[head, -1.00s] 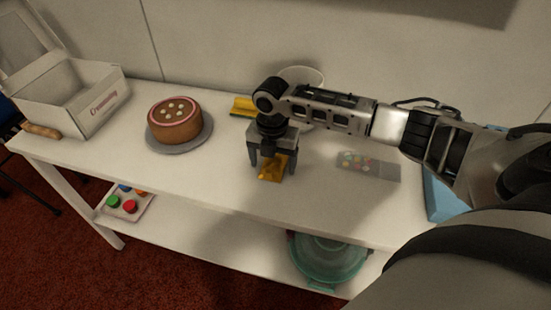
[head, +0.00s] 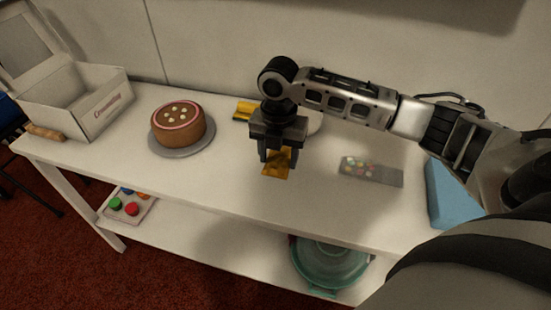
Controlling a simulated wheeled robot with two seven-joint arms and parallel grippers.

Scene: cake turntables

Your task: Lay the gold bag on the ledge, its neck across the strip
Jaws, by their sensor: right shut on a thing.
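My right gripper (head: 279,157) is above the table, left of the middle of its right half, pointing down. It is shut on the gold bag (head: 277,168), whose lower part hangs out below the fingers. The bag's neck is hidden by the fingers. A yellow piece with a dark edge (head: 243,109) lies behind and left of the gripper, partly hidden by it. I cannot tell whether it is the ledge with its strip. My left gripper is not in view.
A brown cake (head: 178,128) stands on a grey turntable (head: 181,152) to the left. An open white box (head: 88,101) is at the far left. A clear-lidded tray of coloured pieces (head: 371,170) and a blue block (head: 451,190) lie right. The table's front is clear.

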